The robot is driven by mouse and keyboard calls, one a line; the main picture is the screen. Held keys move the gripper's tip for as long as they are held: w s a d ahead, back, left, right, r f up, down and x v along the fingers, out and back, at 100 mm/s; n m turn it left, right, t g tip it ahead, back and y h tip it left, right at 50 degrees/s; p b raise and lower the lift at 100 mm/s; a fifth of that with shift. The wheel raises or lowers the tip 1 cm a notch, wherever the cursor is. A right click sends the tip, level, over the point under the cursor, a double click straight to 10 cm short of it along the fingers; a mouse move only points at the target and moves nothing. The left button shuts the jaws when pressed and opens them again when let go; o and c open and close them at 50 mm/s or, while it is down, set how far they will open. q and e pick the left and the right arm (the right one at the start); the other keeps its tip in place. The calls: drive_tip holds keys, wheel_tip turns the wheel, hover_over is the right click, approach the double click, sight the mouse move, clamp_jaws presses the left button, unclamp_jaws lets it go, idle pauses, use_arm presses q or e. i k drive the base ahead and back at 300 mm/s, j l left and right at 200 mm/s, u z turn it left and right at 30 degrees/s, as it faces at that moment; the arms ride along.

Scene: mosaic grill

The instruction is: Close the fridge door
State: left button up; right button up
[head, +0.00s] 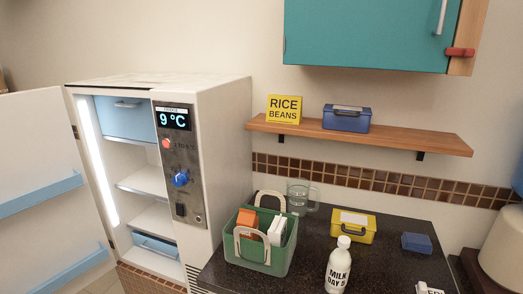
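The white fridge (222,150) stands at the left of the head view. Its door (42,160) is wide open and swung out to the left, partly cut off by the picture's left edge. The door's inner side shows with two blue racks. The lit interior shows white shelves (143,180), a blue drawer (125,118) at the top and another blue drawer (155,247) lower down. The door's outer side and any handle on it are hidden. Neither of my grippers is in view.
A dark counter (395,262) right of the fridge holds a green basket (262,257), a glass mug (300,194), a yellow box (353,226), a blue block (416,242) and a milk bottle (339,268). A wooden shelf (400,139) and teal cabinet (365,35) are above. No object shows between door and fridge.

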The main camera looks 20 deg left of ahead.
sight(54, 240)
drive_tip(key=j+z, duration=0.1)
drive_tip(key=j, duration=0.45)
drive_tip(key=k+j+z, duration=0.1)
drive_tip(key=j, duration=0.45)
drive_tip(key=k+j+z, duration=0.1)
drive_tip(key=j, duration=0.45)
drive_tip(key=k+j, duration=0.2)
drive_tip(key=j, duration=0.35)
drive_tip(key=k+j+z, duration=0.15)
drive_tip(key=j, duration=0.4)
drive_tip(key=k+j+z, duration=0.1)
drive_tip(key=j, duration=0.45)
drive_tip(key=k+j+z, duration=0.1)
drive_tip(key=k+j, duration=0.15)
drive_tip(key=j, duration=0.25)
drive_tip(key=k+j+z, duration=0.1)
drive_tip(key=j, duration=0.4)
drive_tip(key=k+j, duration=0.15)
drive_tip(key=j, duration=0.2)
drive_tip(key=k+j+z, duration=0.15)
drive_tip(key=j, duration=0.2)
drive_tip(key=k+j, duration=0.1)
drive_tip(key=j, duration=0.6)
drive_tip(key=k+j+z, duration=0.1)
drive_tip(key=j, duration=0.25)
drive_tip(key=k+j+z, duration=0.1)
drive_tip(key=j, duration=0.25)
